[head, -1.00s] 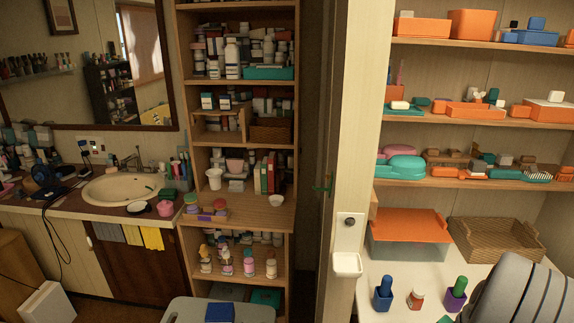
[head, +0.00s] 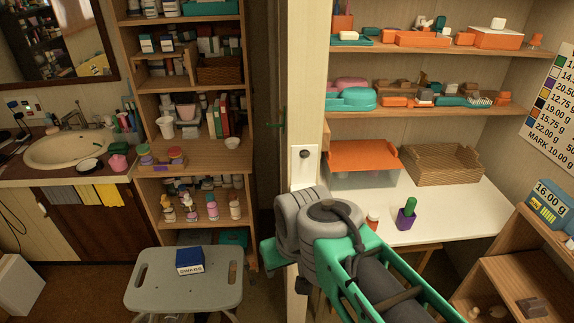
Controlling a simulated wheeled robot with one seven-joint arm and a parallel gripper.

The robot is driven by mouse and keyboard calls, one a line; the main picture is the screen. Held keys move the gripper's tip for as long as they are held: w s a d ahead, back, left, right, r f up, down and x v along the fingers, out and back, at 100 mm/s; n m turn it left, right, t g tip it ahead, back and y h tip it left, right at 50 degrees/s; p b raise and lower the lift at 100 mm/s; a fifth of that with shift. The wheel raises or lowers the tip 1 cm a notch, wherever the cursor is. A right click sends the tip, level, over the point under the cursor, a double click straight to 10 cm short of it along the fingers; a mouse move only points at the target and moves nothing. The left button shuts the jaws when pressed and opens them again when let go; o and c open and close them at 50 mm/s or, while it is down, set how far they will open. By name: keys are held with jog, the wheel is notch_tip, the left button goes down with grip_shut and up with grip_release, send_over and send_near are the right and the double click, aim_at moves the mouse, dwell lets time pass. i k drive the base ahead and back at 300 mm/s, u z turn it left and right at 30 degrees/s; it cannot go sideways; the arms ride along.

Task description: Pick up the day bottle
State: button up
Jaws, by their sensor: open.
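I cannot tell by any readable label which bottle is the day bottle. On the white counter (head: 465,205) at right stand a small orange-brown jar with a pale lid (head: 373,219) and a purple container with a green top (head: 407,213). My arm covers the counter's left front part, where a blue bottle stood earlier. More small bottles (head: 211,206) stand on a lower shelf of the wooden bookcase at left. My arm, grey and green, reaches up from the lower right, apart from the shelf bottles. My gripper's fingers do not show.
A grey stool (head: 150,290) with a blue box (head: 190,261) stands in front of the bookcase. A pale door post (head: 312,110) divides the two areas. An orange-lidded bin (head: 362,160) and a wicker basket (head: 430,163) are at the counter's back. Wooden shelving (head: 515,275) stands at lower right.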

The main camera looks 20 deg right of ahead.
aim_at(371, 220)
jog(key=z, duration=2.65)
jog(key=i, duration=1.1)
jog(key=u, duration=3.8)
jog(key=i, duration=0.2)
jog(key=z, duration=0.05)
